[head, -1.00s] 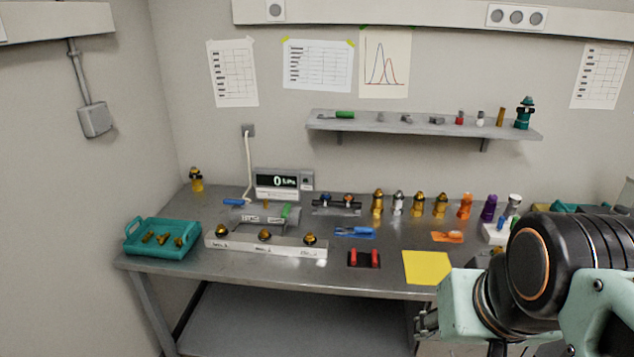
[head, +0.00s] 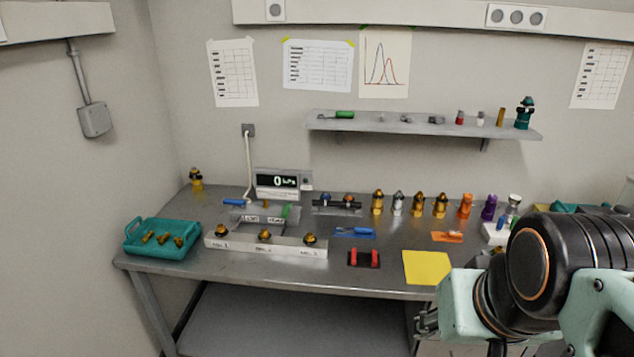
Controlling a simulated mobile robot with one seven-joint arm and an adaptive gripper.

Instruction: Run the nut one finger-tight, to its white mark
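A pale block (head: 266,248) with labelled front stands at the left front of the bench. It carries three brass fittings with nuts: left (head: 222,230), middle (head: 264,234) and right (head: 309,239). The white mark on a nut is too small to make out. My gripper (head: 427,322) is at the lower right, below and in front of the bench edge, well away from the block. It is partly hidden by my own arm, and its fingers cannot be read as open or shut.
A teal tray (head: 150,251) with brass pieces sits left of the block. A display reading 0 (head: 277,182) stands behind it. A yellow sheet (head: 427,268), red pieces (head: 364,258) and a blue tool (head: 354,231) lie to the right. Several bottle-shaped fittings line the back.

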